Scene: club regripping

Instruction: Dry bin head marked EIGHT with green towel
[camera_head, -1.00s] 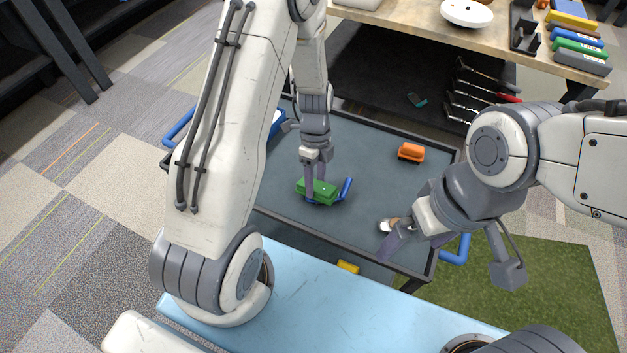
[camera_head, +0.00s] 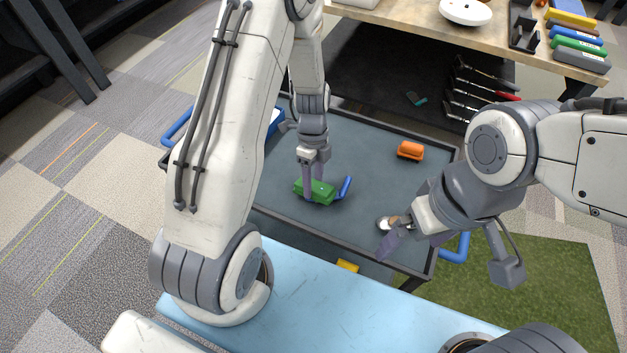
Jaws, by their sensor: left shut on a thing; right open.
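A green block-shaped thing (camera_head: 322,193), which may be the towel, is over the grey tray top (camera_head: 365,165). My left gripper (camera_head: 312,186) comes down on it from above and is shut on it. A blue bent piece (camera_head: 345,187) shows at its right side; I cannot tell whether they touch. My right gripper (camera_head: 390,238) is open, low at the tray's front right edge. A small white and brown thing (camera_head: 383,224), possibly a club head, lies beside its fingers, partly hidden. No EIGHT marking is readable.
An orange block (camera_head: 410,150) sits at the tray's back right. Several clubs (camera_head: 480,95) lie in a rack behind. A wooden table (camera_head: 400,15) with coloured blocks stands at the back. A light blue surface (camera_head: 350,300) is in front. The tray's middle is clear.

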